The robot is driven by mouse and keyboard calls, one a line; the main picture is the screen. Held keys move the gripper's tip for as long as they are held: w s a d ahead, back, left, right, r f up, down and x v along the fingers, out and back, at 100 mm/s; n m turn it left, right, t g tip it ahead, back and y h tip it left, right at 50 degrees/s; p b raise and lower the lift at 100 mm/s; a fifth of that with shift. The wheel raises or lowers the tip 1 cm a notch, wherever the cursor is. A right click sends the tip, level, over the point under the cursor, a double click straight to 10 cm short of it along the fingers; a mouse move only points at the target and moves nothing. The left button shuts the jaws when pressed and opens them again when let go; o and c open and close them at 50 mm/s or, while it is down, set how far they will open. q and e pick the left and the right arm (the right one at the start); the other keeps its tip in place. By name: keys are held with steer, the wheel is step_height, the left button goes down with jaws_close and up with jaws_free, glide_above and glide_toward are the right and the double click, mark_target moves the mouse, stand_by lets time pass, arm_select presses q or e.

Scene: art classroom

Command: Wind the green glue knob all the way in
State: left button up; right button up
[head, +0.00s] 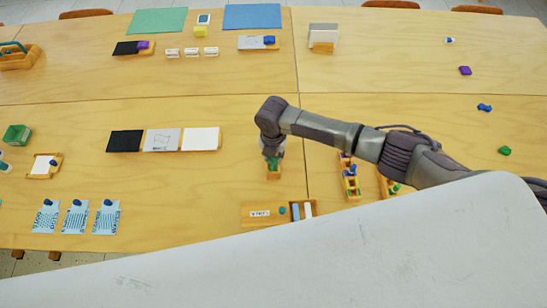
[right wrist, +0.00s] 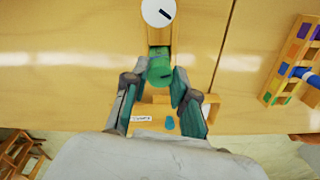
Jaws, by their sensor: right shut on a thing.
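The green glue knob (right wrist: 159,66) sits in a narrow orange wooden holder (right wrist: 159,37) in the right wrist view. A white disc (right wrist: 158,12) with a black mark is at the holder's far end. My right gripper (right wrist: 161,76) is shut on the green knob, one finger on each side. In the head view my right gripper (head: 272,156) points down over the holder (head: 274,174), and only a bit of green shows between the fingers. How far the knob is wound in cannot be told. My left gripper is not in view.
A wooden tray (head: 262,221) with a label and blue and white pieces lies in front of the holder. Orange racks with coloured pieces (head: 351,184) stand to the right, below my forearm. Black, grey and white panels (head: 201,139) lie to the left.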

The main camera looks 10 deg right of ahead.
steer(key=n+b, duration=0.1)
steer(key=n, duration=0.3)
steer(key=shift+f, duration=0.1)
steer(key=n+b, duration=0.1)
steer(key=n, duration=0.2)
steer(key=shift+n, duration=0.4)
steer(key=o, duration=1.6)
steer(key=shift+c, duration=0.2)
